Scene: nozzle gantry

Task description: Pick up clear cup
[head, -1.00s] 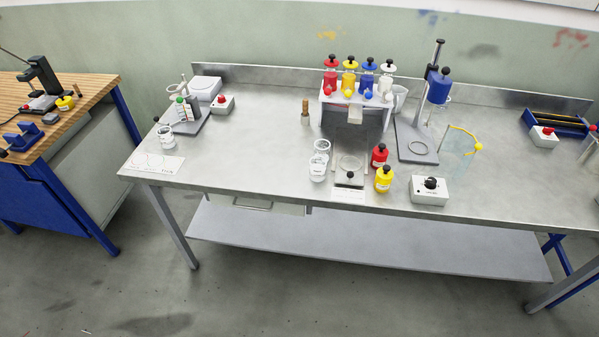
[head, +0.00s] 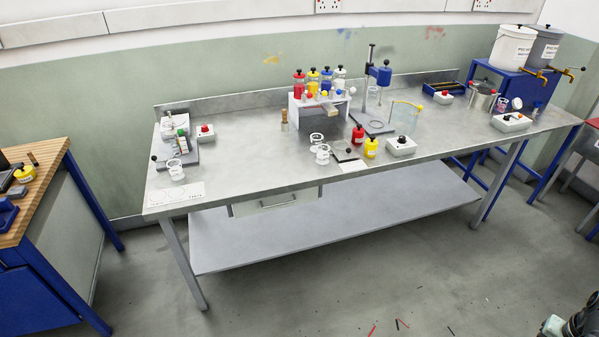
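Several small clear cups stand on the steel bench (head: 245,150). One clear cup (head: 316,138) is in the middle of the bench, and another clear cup (head: 323,155) stands just in front of it, close to the front edge. A further clear cup (head: 175,170) is at the left end, beside a small grey stand. All look upright; their contents are too small to tell. My gripper's fingers do not show. Only a dark piece of equipment, which may be my arm, enters at the bottom right corner, far from the cups.
A white rack (head: 297,114) of coloured bottles is behind. A wooden table (head: 30,190) stands at left. Open floor (head: 330,270) lies in front; thin sticks lie on it.

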